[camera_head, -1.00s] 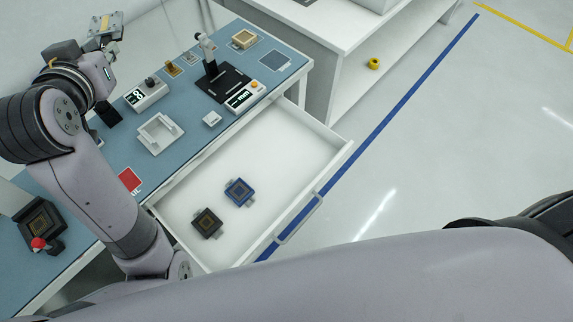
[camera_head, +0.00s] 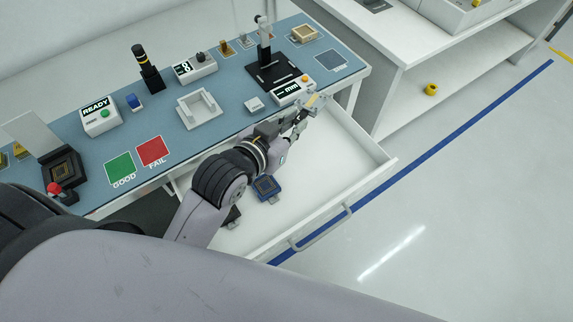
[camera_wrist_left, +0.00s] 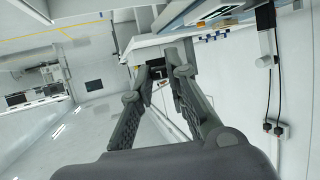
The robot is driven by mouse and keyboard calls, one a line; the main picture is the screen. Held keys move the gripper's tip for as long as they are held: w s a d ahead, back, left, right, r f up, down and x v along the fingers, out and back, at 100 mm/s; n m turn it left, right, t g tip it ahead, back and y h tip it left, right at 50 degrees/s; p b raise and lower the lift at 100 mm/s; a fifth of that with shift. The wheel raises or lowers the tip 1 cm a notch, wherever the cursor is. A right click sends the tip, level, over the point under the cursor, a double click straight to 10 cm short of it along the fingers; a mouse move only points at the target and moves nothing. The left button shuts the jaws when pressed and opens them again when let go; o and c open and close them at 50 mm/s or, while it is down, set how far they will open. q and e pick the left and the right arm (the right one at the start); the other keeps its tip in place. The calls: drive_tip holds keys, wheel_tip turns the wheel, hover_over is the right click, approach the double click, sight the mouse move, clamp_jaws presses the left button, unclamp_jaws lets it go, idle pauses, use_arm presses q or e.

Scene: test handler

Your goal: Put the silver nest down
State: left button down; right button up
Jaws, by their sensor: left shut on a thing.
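The silver nest (camera_head: 318,100) is a small flat metallic piece with a gold-coloured part. My left gripper (camera_head: 304,114) is shut on it and holds it above the far part of the open white drawer (camera_head: 345,142), close to the bench's front edge. In the left wrist view the two fingers of my left gripper (camera_wrist_left: 163,68) close toward a small, dark, indistinct piece. A blue nest (camera_head: 266,188) lies in the drawer. A dark nest (camera_head: 233,217) lies nearer, partly hidden by my left arm. My right gripper is not in view.
The blue bench top (camera_head: 225,140) holds a white tray (camera_head: 201,109), a black stand (camera_head: 268,72), a counter box (camera_head: 292,92), and green GOOD (camera_head: 121,168) and red FAIL (camera_head: 153,151) pads. The drawer's right part is clear. A yellow ring (camera_head: 431,89) sits on the shelf at right.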

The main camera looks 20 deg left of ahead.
use_arm(q)
wheel_tip(320, 180, down, 11)
drive_tip(key=shift+f+b, duration=0.2)
drive_tip(key=shift+b, duration=0.3)
wheel_tip(320, 180, down, 4)
drive_tip(key=shift+r, duration=0.1)
drive_tip(key=shift+f, duration=0.2)
drive_tip(key=shift+f+b, duration=0.3)
drive_tip(key=shift+f, duration=0.3)
drive_tip(key=c, duration=1.6)
unclamp_jaws()
drive_tip(key=shift+o, duration=0.2)
